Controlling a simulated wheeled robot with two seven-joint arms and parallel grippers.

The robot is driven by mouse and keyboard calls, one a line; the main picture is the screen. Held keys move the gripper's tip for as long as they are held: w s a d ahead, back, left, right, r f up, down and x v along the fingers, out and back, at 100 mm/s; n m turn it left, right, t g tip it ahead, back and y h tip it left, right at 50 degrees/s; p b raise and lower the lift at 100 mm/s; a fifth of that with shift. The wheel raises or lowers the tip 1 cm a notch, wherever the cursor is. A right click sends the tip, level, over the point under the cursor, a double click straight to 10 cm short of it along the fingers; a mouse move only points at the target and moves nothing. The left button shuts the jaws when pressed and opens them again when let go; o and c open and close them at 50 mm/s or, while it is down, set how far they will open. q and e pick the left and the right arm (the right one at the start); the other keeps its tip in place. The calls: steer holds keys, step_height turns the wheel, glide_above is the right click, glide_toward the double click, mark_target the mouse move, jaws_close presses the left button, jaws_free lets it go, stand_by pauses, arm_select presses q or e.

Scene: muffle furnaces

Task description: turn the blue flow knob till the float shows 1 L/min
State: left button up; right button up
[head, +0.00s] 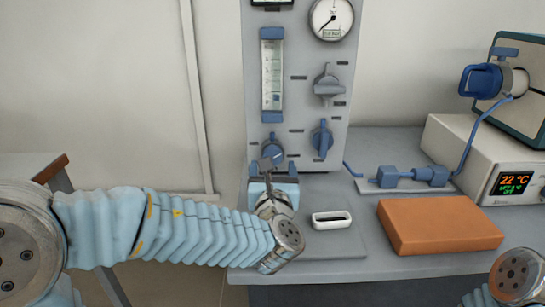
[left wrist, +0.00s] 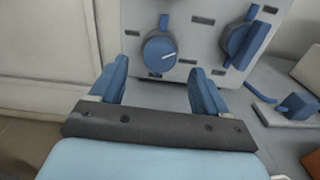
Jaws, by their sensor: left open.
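A round blue knob (head: 272,149) sits on the grey panel below the flow tube (head: 272,75). The tube's scale and float are too small to read. My left gripper (head: 272,168) is in front of the panel, just below this knob, and partly covers it. My right gripper is out of view.
A second blue knob (head: 322,139), a grey knob (head: 327,86) and a dial gauge (head: 331,18) are on the panel to the right. A white dish (head: 332,214), an orange block (head: 440,225) and a controller (head: 505,175) reading 22 °C stand on the bench.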

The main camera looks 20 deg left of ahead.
mark_target(273, 157)
arm_select(q)
steer(key=shift+x, duration=2.3)
steer(key=c, duration=1)
steer(key=shift+f+n+b, duration=0.3)
steer(key=shift+n+b, duration=0.3)
steer(key=shift+b, duration=0.65)
steer(key=shift+c, duration=0.2)
steer(key=shift+r, duration=0.3)
steer(key=o, duration=1)
steer(key=shift+o, duration=0.2)
